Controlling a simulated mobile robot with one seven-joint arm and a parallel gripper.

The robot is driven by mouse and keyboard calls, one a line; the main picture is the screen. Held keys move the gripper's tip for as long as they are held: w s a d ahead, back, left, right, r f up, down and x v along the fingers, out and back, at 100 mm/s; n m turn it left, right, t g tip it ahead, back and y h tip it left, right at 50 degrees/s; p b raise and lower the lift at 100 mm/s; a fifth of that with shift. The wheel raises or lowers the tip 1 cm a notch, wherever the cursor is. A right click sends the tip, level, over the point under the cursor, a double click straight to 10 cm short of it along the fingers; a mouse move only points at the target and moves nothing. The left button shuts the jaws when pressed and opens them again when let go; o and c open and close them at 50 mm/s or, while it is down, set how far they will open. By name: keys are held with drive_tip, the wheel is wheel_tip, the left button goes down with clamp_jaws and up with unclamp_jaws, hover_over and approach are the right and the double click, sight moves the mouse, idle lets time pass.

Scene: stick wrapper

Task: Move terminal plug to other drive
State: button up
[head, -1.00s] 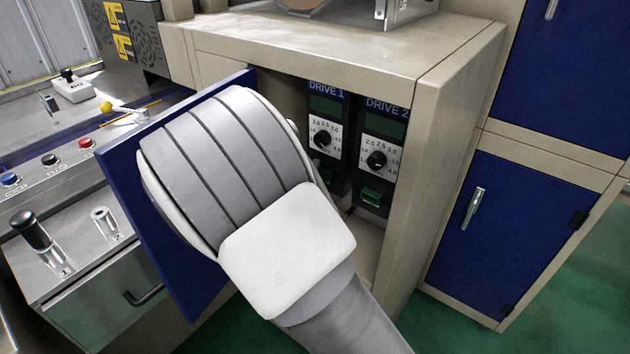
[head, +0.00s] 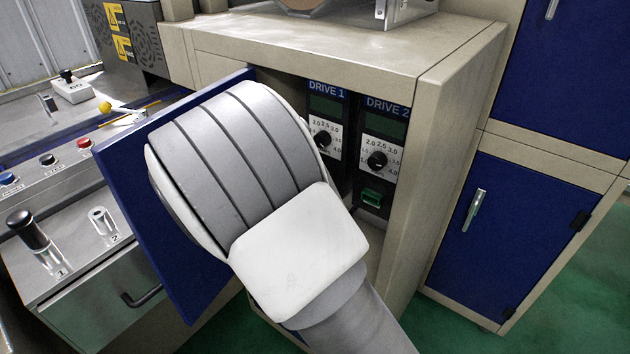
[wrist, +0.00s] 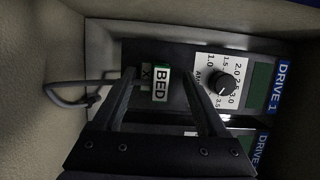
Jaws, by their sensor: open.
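In the wrist view my gripper (wrist: 158,76) is open, its two dark fingers pointing at the lower face of drive 1 (wrist: 240,80). A small green piece with a white "BED" label (wrist: 161,86), which looks like the terminal plug, shows between the fingers with a gap on each side. In the head view drive 1 (head: 327,108) stands left of drive 2 (head: 384,130). A green terminal (head: 371,197) sits low on drive 2. My arm hides the gripper and the lower part of drive 1 there.
A grey cable (wrist: 70,97) loops at the left in the wrist view. Both drives sit inside a beige cabinet (head: 430,150) with its blue door (head: 135,190) open at the left. The cabinet walls leave little room around my arm.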

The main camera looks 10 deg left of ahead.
drive_tip(key=shift+b, duration=0.45)
idle(0.4)
clamp_jaws()
unclamp_jaws()
drive_tip(key=shift+s+a+b, duration=0.3)
drive_tip(key=shift+s, duration=0.15)
idle(0.5)
clamp_jaws()
idle(0.3)
drive_tip(key=shift+s+a, duration=0.1)
drive_tip(key=shift+s, duration=0.05)
idle(0.3)
